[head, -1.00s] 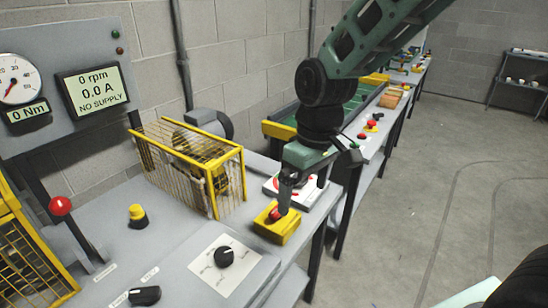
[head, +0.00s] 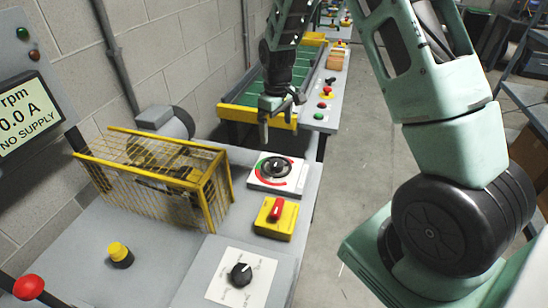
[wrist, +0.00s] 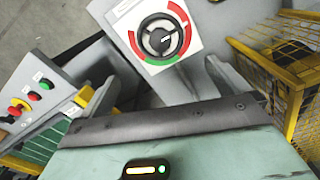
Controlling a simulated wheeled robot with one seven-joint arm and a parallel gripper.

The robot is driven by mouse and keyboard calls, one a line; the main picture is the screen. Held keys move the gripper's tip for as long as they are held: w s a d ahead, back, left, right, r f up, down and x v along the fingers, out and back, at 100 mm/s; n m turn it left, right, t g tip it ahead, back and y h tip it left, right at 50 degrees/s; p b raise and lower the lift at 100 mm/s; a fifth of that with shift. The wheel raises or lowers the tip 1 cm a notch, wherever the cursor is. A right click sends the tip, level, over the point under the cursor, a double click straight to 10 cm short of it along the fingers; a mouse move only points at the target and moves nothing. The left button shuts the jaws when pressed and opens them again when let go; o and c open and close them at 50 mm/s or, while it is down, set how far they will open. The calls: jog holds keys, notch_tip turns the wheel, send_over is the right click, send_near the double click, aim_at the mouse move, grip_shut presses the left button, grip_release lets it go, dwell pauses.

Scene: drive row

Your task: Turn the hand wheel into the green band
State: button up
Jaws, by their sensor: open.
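The hand wheel (head: 275,167) is a round black knob with a pale pointer mark, on a white plate with red and green arcs around it. It also shows in the wrist view (wrist: 160,41), where green lies along the lower edge and red at the right. My gripper (head: 272,128) is open and empty, above and behind the hand wheel in the head view. In the wrist view its two fingers (wrist: 168,86) are spread, with the wheel beyond them and not between them.
A yellow box with a red handle (head: 276,210) stands just in front of the wheel plate. A yellow wire cage (head: 155,180) stands to the left. A black selector knob (head: 241,274) and a yellow button (head: 119,252) are nearer. The display (head: 22,112) reads NO SUPPLY.

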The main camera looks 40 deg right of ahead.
aim_at(277, 162)
notch_tip(277, 162, down, 14)
jog(key=p, duration=0.2)
jog(key=shift+r+p, duration=0.15)
jog(key=shift+p, duration=0.2)
jog(key=c, duration=0.6)
